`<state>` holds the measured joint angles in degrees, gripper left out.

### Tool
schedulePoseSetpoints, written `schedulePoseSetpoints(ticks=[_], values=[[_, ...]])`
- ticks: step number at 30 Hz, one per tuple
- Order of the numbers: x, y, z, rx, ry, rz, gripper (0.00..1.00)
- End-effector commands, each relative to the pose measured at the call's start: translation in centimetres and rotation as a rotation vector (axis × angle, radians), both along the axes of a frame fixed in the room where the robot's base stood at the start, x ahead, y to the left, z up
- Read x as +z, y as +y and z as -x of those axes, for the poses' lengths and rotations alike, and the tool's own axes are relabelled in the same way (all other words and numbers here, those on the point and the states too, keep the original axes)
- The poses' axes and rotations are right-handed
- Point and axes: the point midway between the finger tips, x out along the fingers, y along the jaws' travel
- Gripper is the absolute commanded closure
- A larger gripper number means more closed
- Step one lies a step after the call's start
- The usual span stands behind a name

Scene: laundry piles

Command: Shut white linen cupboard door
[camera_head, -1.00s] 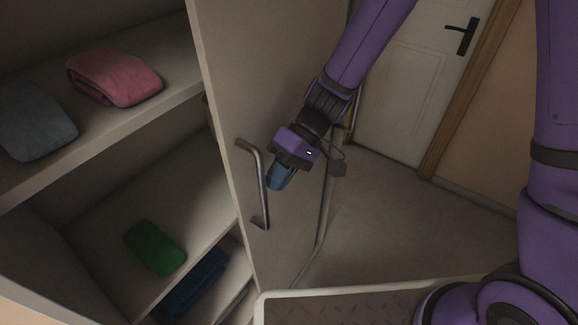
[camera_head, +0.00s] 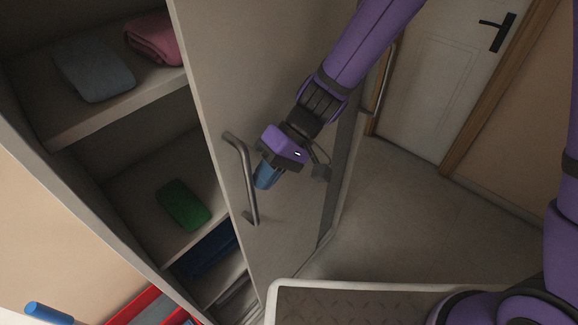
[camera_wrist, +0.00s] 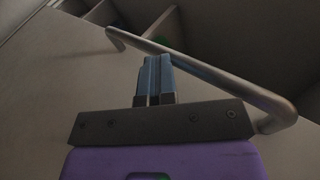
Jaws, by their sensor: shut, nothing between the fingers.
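The white linen cupboard door (camera_head: 220,90) stands partly open, with shelves showing to its left in the head view. Its metal bar handle (camera_head: 246,180) is on the face turned toward me. My gripper (camera_head: 264,180) is just right of the handle, with its blue fingers shut and empty. In the wrist view, the shut fingers (camera_wrist: 154,76) are in front of the door face (camera_wrist: 60,90), and the handle (camera_wrist: 200,72) passes close beyond them. I cannot tell whether the fingers touch the door or handle.
The cupboard shelves hold a grey folded cloth (camera_head: 95,68), a pink one (camera_head: 158,40), a green one (camera_head: 183,205) and dark blue cloth (camera_head: 208,250). A red container (camera_head: 135,303) stands at lower left. Floor (camera_head: 400,210) is clear at right, before another white door (camera_head: 432,80).

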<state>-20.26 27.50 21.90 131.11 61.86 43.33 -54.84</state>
Motion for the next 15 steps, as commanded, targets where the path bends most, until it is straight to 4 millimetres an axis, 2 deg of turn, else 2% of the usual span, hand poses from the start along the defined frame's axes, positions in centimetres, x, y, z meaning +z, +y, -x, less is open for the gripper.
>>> schedulePoseSetpoints(ticks=[1,6,15], values=[[0.0,1.1,1.5,0.007,0.002,-0.001,1.0],[0.0,4.6,6.0,0.006,0.003,0.0,1.0],[0.0,9.4,12.0,0.003,0.002,0.0,1.0]])
